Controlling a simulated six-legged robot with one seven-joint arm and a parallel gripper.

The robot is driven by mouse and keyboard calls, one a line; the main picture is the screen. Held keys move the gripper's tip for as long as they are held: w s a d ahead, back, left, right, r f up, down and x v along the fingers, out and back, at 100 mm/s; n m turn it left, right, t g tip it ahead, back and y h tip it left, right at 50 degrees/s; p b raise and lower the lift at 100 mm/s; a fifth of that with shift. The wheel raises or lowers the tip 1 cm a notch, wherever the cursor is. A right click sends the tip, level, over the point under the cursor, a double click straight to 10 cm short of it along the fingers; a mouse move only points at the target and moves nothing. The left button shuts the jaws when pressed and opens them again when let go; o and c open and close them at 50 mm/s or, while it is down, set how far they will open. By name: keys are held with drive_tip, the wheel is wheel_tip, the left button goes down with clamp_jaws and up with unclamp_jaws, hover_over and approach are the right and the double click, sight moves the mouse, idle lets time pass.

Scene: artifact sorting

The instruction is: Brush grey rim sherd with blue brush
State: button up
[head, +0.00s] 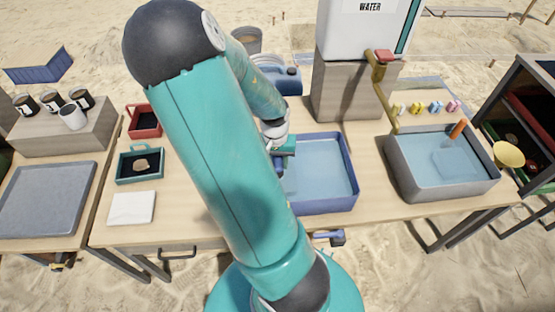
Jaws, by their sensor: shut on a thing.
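My gripper (281,153) is over the left side of the blue-rimmed tray (355,182), partly hidden behind my arm. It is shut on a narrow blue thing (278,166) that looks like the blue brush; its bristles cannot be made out. The grey rim sherd cannot be made out; my arm covers part of the tray and table. A small brown sherd (141,165) lies in the teal tray at the left, away from my gripper.
A grey basin (405,180) with water stands at the right under a brass tap (376,72). A red tray (146,133), a white cloth (131,207) and a large grey tray (45,200) are at the left. Several small coloured items (436,107) line the back right.

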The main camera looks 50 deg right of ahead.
drive_tip(key=shift+f, duration=0.5)
drive_tip(key=shift+w+d, duration=0.1)
